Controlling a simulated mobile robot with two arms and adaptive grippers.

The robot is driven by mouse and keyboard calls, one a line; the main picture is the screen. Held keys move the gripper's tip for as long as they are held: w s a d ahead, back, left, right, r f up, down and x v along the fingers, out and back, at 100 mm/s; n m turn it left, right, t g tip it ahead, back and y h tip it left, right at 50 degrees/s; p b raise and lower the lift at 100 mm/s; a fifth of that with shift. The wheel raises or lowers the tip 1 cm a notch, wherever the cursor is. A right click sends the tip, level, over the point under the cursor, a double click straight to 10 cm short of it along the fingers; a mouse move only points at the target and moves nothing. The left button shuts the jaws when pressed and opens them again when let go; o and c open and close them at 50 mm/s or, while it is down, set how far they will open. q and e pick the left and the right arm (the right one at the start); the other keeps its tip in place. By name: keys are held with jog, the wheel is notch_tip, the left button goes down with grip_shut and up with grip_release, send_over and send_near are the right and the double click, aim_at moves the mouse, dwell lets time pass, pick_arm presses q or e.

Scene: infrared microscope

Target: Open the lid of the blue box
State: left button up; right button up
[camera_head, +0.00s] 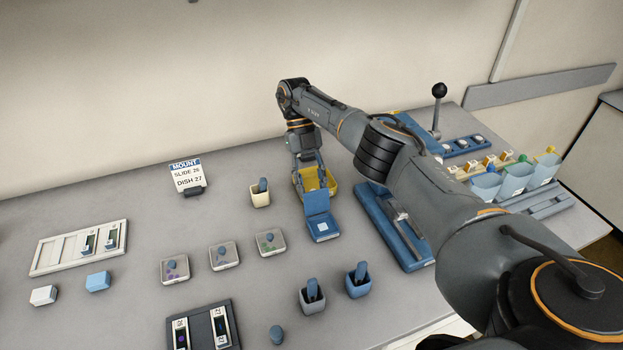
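The blue box (322,229) stands in the middle of the table, with a small white label on its front part. A flat blue panel (316,202), which looks like its lid, rises tilted at the back of the box. My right gripper (312,184) points down just behind this panel, over a yellow tray (331,186). The panel and tray partly hide the fingertips, so I cannot tell their opening or whether they touch the lid. My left gripper is out of view.
A cream cup (260,198) stands left of the gripper, and two cups (312,301) (358,285) stand in front of the box. A blue device (375,220) lies close on the right, under my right arm. Lidded dishes (222,256) stand at left.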

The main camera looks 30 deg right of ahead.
notch_tip(320, 180, up, 10)
dwell(0.6)
dwell(0.4)
